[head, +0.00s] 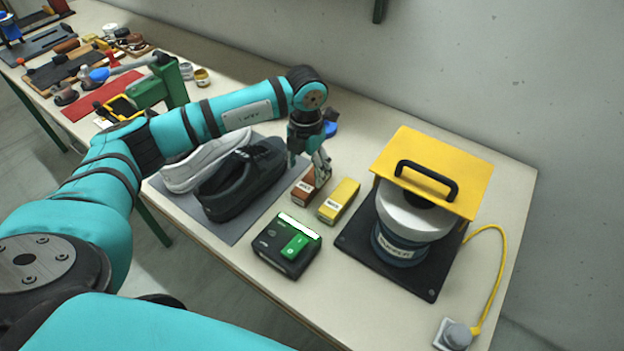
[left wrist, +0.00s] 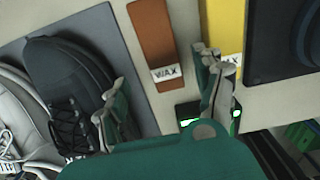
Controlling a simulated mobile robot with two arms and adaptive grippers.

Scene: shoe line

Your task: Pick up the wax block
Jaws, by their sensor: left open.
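The brown block (head: 306,189) lies on the table between the grey mat and a yellow block (head: 339,202). In the left wrist view, the brown block (left wrist: 153,38) carries a white label reading WAX. The yellow block (left wrist: 226,25) also has a white label there, partly hidden by a finger. My left gripper (head: 308,165) is open and empty, pointing down over the brown block. In the left wrist view its fingertips (left wrist: 160,88) are spread on either side of the block's labelled end. I cannot tell the exact height of the gap. My right gripper is not in view.
A black shoe (head: 240,185) and a light grey shoe (head: 195,165) lie on the grey mat (head: 236,228) beside the gripper. A black box with a green button (head: 286,246) is in front. A yellow-lidded machine (head: 430,170) stands right. Tools fill the table's far left.

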